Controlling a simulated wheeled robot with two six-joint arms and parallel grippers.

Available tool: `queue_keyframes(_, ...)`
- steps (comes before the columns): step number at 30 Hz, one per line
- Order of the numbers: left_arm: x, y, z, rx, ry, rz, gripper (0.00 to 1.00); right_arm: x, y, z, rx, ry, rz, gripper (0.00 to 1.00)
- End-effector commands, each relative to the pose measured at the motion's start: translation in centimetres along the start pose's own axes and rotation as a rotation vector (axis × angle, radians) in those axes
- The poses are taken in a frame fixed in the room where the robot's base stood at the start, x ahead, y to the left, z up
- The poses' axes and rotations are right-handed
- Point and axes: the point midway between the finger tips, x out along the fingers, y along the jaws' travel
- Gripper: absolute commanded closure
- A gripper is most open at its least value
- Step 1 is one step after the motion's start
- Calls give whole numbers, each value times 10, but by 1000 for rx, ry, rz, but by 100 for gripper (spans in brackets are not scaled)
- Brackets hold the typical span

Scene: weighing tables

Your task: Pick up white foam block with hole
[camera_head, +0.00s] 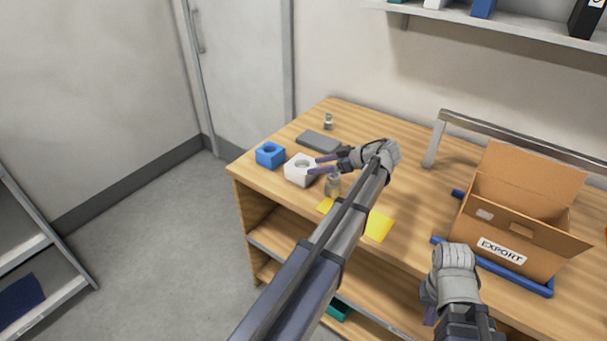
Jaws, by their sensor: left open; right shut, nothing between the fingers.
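The white foam block with a hole (296,173) sits on the wooden table near its left end, its hole facing up. My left gripper (319,164) reaches in from the right, its fingers pointing left at the block's right side. It is open, with the fingertips at or just over the block's right edge; I cannot tell whether they touch it. My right gripper (430,314) is low at the table's front edge, shut and empty, far from the block.
A blue block with a hole (269,154) stands left of the white one. A grey flat device (318,141) lies behind. Small metal weights (328,122) (333,185) stand nearby. Yellow sheets (378,225) lie in front. An open EXPORT carton (519,230) stands at right.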

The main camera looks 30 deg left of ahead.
Motion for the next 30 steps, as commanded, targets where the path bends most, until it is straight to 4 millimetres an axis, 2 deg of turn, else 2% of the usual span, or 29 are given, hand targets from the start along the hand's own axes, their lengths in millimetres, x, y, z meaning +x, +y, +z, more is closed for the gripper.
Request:
queue_keyframes(2,9,0,2,0,0,0,41,6,-1,0,0,0,0,100)
queue_keyframes(10,20,-2,3,0,-1,0,41,11,-1,-1,0,0,0,100)
queue_keyframes(19,59,-6,4,1,-1,0,41,32,-3,-2,0,0,0,100)
queue_keyframes(26,62,-5,2,2,-1,2,41,31,-3,-2,0,0,0,100)
queue_keyframes(30,62,-5,2,2,-1,2,54,31,-3,-2,0,0,0,100)
